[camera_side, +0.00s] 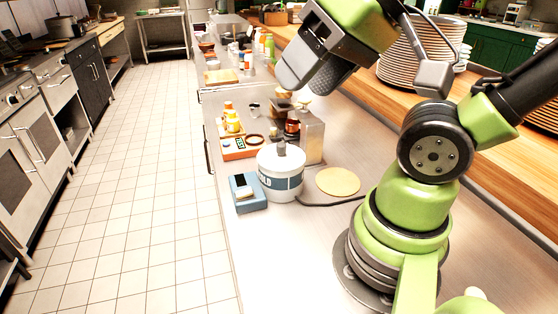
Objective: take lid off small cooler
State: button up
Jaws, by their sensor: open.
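The small cooler (281,181) is a white round tub with a blue-grey band and part of some lettering. It stands upright on the steel counter. Its white lid (281,159) sits on top with a grey knob (281,148) in the middle. My gripper (284,84) is open, above and behind the cooler in the picture, well apart from the lid. Its fingers are partly hidden by its own dark housing, and I see nothing held between them.
A blue box (248,204) stands close left of the cooler. An orange scale (236,153) and bottles (232,122) stand behind left. Plate stacks (405,62) fill the wooden shelf. The front counter is clear.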

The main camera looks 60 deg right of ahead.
jog(key=n+g+h, duration=0.2)
jog(key=n+g, duration=0.2)
jog(key=g, duration=0.2)
send_over(282, 144)
jog(key=f, duration=1.5)
jog(key=shift+s+a+f, duration=0.25)
jog(key=shift+s+f, duration=0.05)
jog(key=shift+t, duration=0.3)
jog(key=f, duration=0.5)
jog(key=shift+w+d+f, duration=0.2)
jog(key=shift+w+f, duration=0.05)
jog(key=shift+f, duration=0.05)
grip_shut()
